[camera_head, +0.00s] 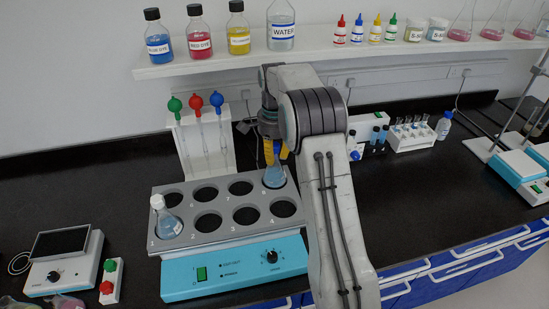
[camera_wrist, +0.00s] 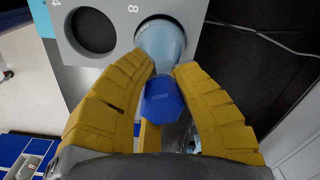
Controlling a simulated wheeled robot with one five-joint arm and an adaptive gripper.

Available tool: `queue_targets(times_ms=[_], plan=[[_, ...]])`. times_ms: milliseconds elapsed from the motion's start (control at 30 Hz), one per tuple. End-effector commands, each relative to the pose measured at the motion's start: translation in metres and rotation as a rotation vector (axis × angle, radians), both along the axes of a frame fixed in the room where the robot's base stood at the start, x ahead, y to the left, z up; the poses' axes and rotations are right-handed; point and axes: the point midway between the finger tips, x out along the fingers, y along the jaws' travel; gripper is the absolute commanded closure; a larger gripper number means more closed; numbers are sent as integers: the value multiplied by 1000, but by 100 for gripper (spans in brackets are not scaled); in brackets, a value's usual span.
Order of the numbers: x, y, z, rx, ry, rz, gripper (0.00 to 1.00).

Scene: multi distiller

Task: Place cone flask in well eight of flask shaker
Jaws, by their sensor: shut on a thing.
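The grey rack of the flask shaker (camera_head: 225,235) has numbered round wells in two rows. My gripper (camera_head: 273,150) is over its back right corner. Its yellow fingers are shut around the neck of a cone flask (camera_head: 274,177) with pale blue contents. In the wrist view the fingers (camera_wrist: 162,80) flank the flask's blue stopper (camera_wrist: 163,100), and the flask body (camera_wrist: 160,42) points down into well eight (camera_wrist: 158,18), beside the label 8. How deep its base sits is hidden. The empty well four (camera_wrist: 93,30) is next to it.
Another flask (camera_head: 167,219) stands in well one at the front left. A pipette stand (camera_head: 205,142) is behind the shaker, under a bottle shelf (camera_head: 330,52). A device with a screen (camera_head: 62,258) is at the left.

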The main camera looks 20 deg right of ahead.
Motion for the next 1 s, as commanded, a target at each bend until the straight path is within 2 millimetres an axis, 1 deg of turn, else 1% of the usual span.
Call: queue_targets(times_ms=[100, 200, 633, 667, 867, 900, 1000], plan=[[0, 0, -11, 0, 0, 0, 100], [0, 0, -17, -1, -2, 0, 100], [0, 0, -21, -1, -2, 0, 100], [0, 0, -21, 0, -1, 0, 73], [0, 0, -21, 0, -1, 0, 55], [0, 0, -21, 0, -1, 0, 54], [0, 0, -21, -1, -1, 0, 54]])
